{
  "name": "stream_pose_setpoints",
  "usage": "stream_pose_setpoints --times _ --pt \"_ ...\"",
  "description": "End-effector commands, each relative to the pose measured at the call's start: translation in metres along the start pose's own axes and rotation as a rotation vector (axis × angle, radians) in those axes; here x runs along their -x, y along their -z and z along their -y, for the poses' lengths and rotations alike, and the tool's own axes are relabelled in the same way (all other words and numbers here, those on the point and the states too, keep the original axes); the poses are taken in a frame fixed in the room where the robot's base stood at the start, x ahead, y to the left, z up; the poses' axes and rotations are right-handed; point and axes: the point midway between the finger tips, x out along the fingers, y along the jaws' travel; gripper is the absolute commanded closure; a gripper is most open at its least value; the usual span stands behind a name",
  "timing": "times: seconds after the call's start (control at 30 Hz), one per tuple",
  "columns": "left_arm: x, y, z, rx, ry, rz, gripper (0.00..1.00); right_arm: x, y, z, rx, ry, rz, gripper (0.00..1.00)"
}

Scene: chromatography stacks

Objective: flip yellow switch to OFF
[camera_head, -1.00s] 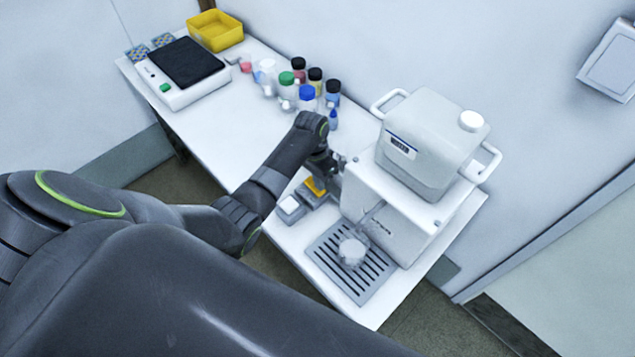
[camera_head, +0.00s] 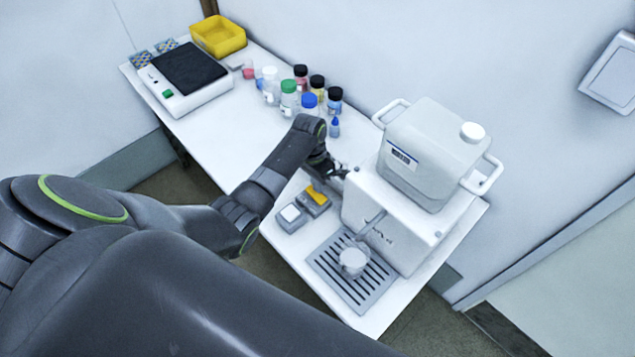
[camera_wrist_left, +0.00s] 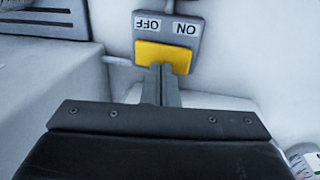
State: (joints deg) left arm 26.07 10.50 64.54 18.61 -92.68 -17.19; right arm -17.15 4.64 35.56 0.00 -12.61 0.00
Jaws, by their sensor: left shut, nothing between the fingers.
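The yellow switch (camera_head: 316,195) is on a small grey box on the table, left of the white machine. In the left wrist view, the yellow rocker (camera_wrist_left: 172,55) sits on a grey plate (camera_wrist_left: 168,25) with upside-down OFF and ON labels, OFF left and ON right. My left gripper (camera_head: 338,171) is above and right of the switch box in the head view. In the left wrist view, its shut, empty fingers (camera_wrist_left: 161,72) overlap the rocker's lower edge; I cannot tell whether they touch. Which way the rocker is set is not clear. My right gripper is not seen.
A second grey box with a white top (camera_head: 291,214) stands beside the yellow one. The white machine (camera_head: 385,222) with a canister (camera_head: 430,150) stands to the right, a slotted tray (camera_head: 355,285) in front. Several capped bottles (camera_head: 309,103) stand behind the arm.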

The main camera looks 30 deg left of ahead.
Motion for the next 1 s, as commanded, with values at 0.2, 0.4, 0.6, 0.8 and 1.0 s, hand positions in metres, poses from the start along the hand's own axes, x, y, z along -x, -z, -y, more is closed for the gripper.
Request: stream_pose_setpoints --times 0.2,0.4,0.6,0.8,1.0 --pt "0.024 0.002 -0.005 0.001 0.0 0.001 1.0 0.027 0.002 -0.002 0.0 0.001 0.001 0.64" --pt "0.044 0.005 -0.009 0.003 0.001 -0.002 1.0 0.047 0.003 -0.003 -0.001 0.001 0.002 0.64" --pt "0.071 0.006 -0.018 0.001 0.002 -0.006 1.0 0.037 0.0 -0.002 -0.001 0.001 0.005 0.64" --pt "0.102 0.006 -0.029 0.002 0.002 -0.005 1.0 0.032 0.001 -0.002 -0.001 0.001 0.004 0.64" --pt "0.125 0.005 -0.036 0.003 0.002 -0.003 1.0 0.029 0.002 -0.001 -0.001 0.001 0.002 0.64"
